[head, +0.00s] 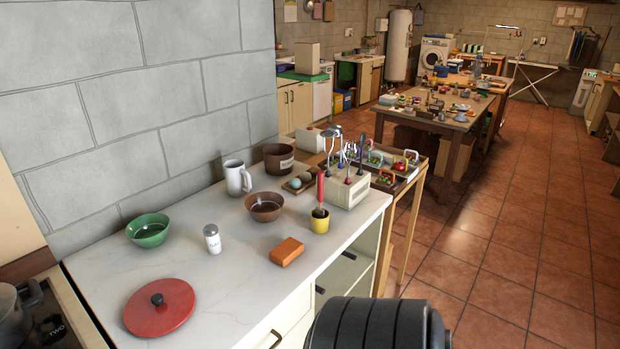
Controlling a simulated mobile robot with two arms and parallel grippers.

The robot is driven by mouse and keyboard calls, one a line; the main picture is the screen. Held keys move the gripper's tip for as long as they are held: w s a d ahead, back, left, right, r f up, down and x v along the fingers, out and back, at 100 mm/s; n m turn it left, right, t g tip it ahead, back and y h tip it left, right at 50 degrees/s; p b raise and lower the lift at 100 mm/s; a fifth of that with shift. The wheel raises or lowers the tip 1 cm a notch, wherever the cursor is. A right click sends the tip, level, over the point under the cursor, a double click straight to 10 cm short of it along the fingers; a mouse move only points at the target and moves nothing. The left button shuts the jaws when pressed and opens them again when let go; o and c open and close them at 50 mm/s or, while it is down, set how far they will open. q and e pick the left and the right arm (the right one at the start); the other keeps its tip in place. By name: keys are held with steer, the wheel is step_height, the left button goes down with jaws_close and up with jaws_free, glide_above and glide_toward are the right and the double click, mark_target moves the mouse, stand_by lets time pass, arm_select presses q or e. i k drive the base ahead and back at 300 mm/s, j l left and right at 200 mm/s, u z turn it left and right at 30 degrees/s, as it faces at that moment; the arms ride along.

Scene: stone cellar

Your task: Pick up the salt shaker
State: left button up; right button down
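The salt shaker (213,241) is a small white shaker with a grey top and dark lettering on its front. It stands upright on the white marble counter (228,292), left of the middle, with clear counter around it. Neither gripper shows in the head view. A dark rounded part, probably of my own arm, fills the bottom edge right of the middle. Nothing touches the salt shaker.
Near the shaker are a green bowl (149,231), a red lid (159,307), an orange block (286,251), a brown bowl (265,207) and a white mug (237,178). A yellow pot (319,221) stands near the counter's right edge. A stove (52,322) adjoins at left.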

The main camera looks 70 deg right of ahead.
mark_target(211, 231)
steer(key=z, duration=1.6)
steer(key=u, duration=2)
steer(key=z, duration=2)
